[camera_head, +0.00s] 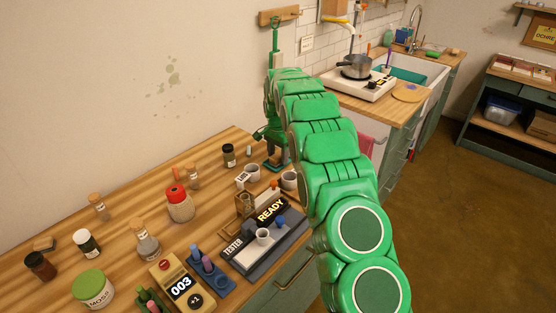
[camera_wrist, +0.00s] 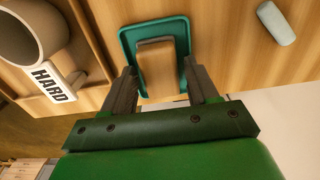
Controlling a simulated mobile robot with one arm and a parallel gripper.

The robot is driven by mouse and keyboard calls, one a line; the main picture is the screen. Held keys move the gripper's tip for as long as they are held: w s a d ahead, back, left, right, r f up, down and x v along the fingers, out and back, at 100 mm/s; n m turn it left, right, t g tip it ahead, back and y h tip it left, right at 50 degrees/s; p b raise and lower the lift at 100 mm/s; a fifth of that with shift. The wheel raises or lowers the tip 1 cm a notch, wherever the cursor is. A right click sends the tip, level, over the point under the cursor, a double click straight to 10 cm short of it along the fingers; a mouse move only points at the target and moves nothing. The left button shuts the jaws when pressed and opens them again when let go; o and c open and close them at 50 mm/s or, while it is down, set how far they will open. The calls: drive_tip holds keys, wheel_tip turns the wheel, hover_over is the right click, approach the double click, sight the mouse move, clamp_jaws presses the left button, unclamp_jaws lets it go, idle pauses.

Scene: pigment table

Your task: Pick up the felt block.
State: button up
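A block with a tan face and a brown upper edge (camera_wrist: 158,72) sits on a teal tray (camera_wrist: 126,42) in the wrist view; it looks like the felt block. My gripper (camera_wrist: 162,88) is open, with one dark finger on each side of the block's near end. A gap shows between the block and each finger; contact is not visible. In the head view my gripper (camera_head: 273,153) points down over the teal tray (camera_head: 274,167) near the table's back right edge. The block is hidden or too small to tell there.
A cup (camera_wrist: 28,32) and a HARD label (camera_wrist: 53,82) stand left of my gripper in the wrist view. A pale rounded piece (camera_wrist: 276,22) lies at upper right. In the head view, the tester (camera_head: 262,245), jars and bottles crowd the wooden table (camera_head: 130,185).

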sight(279, 157)
drive_tip(key=c, duration=0.9)
drive_tip(key=shift+o, duration=0.2)
drive_tip(key=shift+r, duration=0.1)
drive_tip(key=shift+r, duration=1.25)
drive_tip(key=shift+s+d+r, duration=0.1)
drive_tip(key=shift+s+r, duration=0.6)
drive_tip(key=shift+r, duration=0.3)
drive_tip(key=s+d+r, duration=0.1)
drive_tip(key=s+r, duration=0.7)
drive_tip(key=s, duration=0.4)
drive_tip(key=shift+s+d+r, duration=0.15)
drive_tip(key=shift+s+r, duration=0.05)
drive_tip(key=shift+s, duration=0.05)
